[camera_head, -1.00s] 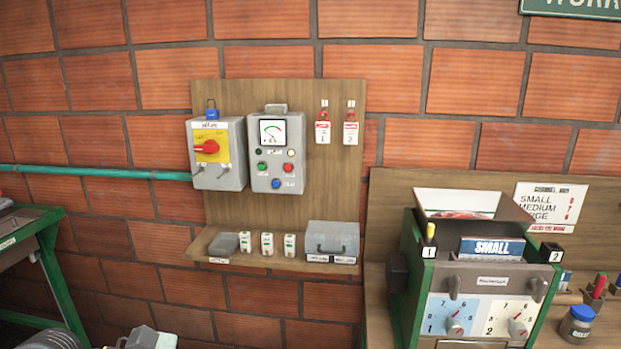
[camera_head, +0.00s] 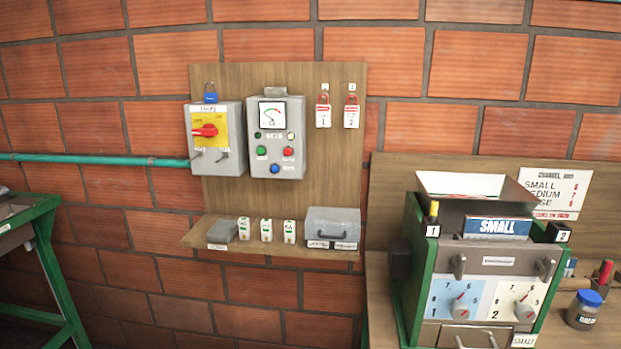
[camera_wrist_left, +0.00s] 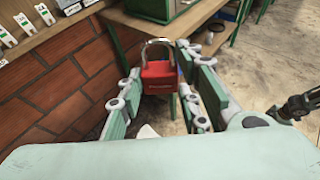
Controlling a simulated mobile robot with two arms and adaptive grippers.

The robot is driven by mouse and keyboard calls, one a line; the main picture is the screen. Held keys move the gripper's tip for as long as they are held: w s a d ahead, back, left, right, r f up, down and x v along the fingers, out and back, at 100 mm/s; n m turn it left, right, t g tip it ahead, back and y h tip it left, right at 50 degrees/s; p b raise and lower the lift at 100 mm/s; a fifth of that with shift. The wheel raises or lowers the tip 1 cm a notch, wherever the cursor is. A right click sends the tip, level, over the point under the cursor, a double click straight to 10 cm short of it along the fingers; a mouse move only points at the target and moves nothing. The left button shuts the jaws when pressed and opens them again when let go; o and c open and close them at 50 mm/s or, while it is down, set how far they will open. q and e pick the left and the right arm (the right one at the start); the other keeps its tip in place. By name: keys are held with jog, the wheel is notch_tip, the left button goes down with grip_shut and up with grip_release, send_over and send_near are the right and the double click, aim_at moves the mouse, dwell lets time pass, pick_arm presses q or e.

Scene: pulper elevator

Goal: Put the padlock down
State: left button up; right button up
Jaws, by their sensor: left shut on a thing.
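In the left wrist view, a red padlock (camera_wrist_left: 158,80) with a silver shackle, apparently closed, sits between the fingers of my left gripper (camera_wrist_left: 162,70). The gripper is shut on it and holds it upright, shackle up. The head view shows neither of my grippers.
A wooden shelf (camera_head: 215,244) under the board holds a grey tray (camera_head: 222,230), several small white tagged items and a grey case (camera_head: 332,224). The sorting machine (camera_head: 480,270) stands at right, a green-framed table (camera_head: 45,245) at left. Brick wall lies behind.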

dwell(0.4)
pick_arm(q)
jog(key=d+r+m+g+h, duration=0.1)
jog(key=d+r+m+g, duration=0.35)
jog(key=d, duration=0.25)
jog(key=d+r+m+g+h, duration=0.1)
jog(key=d+r+m+g, duration=0.25)
jog(key=d+g, duration=0.2)
jog(key=shift+w+d+f+m+g+y, duration=0.5)
jog(key=shift+w+d+f+m+g, duration=1.65)
jog(key=shift+f, duration=0.75)
jog(key=s+a+r+n+t+h, duration=0.1)
jog(key=s+a+r+n+t, duration=0.5)
jog(key=a+r+n+t, duration=0.3)
jog(key=w+d+n+t+y, duration=0.25)
jog(key=w+d+t, duration=0.25)
jog(key=w+d, duration=0.45)
jog(key=s+a+f+m+g+y, duration=0.1)
jog(key=f+m+g, duration=0.3)
jog(key=m+g, duration=0.4)
jog(key=s+a+f+m+g+y, duration=0.1)
jog(key=s+a+f+m+g, duration=0.1)
jog(key=f+m+g, duration=0.3)
jog(key=shift+s+a+m+g, duration=0.15)
jog(key=shift+s+m+g, duration=0.75)
jog(key=shift+m+g, duration=1.2)
jog(key=shift+n+g, duration=0.35)
jog(key=shift+n, duration=0.05)
